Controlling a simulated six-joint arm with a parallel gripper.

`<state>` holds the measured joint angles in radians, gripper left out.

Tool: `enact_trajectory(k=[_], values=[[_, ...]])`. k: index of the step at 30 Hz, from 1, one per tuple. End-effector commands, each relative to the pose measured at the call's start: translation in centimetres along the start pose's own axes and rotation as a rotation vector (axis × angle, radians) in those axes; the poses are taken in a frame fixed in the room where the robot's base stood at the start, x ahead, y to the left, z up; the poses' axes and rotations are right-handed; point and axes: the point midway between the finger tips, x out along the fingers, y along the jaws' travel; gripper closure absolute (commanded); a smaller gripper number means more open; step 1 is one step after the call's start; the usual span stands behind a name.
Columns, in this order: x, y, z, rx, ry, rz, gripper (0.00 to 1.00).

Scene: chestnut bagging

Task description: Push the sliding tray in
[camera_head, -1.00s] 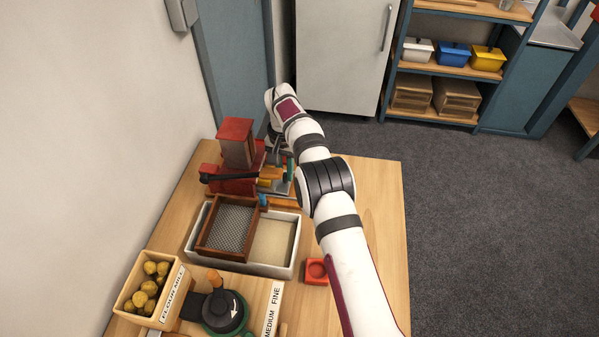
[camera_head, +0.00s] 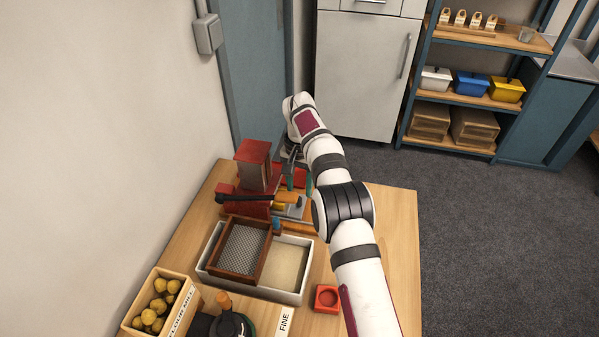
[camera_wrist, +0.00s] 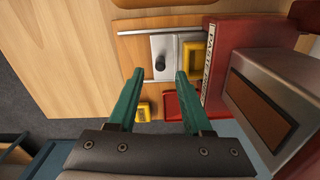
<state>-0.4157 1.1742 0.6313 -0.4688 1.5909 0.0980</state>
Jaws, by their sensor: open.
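The sliding tray is a grey metal plate (camera_wrist: 163,58) with a black knob, lying between rails on the wooden top in the wrist view. Its plate also shows in the head view (camera_head: 291,211), partly crowded by other parts. A yellow square frame (camera_wrist: 193,60) sits at its right side, beside the red press (camera_wrist: 222,65). My gripper (camera_wrist: 159,73) is open, with its green fingers reaching toward the knob. Nothing is seen held between them. In the head view my gripper (camera_head: 300,186) is just behind the tray. I cannot tell whether a finger touches the knob.
The red press (camera_head: 250,178) with a black lever stands left of my gripper. A white bin (camera_head: 301,288) with a mesh sieve (camera_head: 242,250) is in front. A red tray (camera_wrist: 172,107) and small yellow piece (camera_wrist: 143,110) lie near the fingers. The table's right side is clear.

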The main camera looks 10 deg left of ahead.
Motion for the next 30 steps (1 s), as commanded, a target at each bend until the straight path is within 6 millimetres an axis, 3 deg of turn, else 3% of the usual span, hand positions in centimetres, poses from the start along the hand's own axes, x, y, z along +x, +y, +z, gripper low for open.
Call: enact_trajectory(k=[6, 9, 22, 25, 30], values=[[-6.0, 0.0, -0.1, 0.001, 0.005, -0.003, 0.5], [-7.2, 0.0, -0.1, 0.0, 0.002, -0.001, 0.5], [-8.1, 0.2, -0.1, 0.036, -0.005, -0.01, 0.51], [-8.6, 1.8, -0.6, 0.31, -0.04, -0.071, 0.51], [-9.6, 4.9, -0.5, 1.065, -0.182, -0.229, 0.51]])
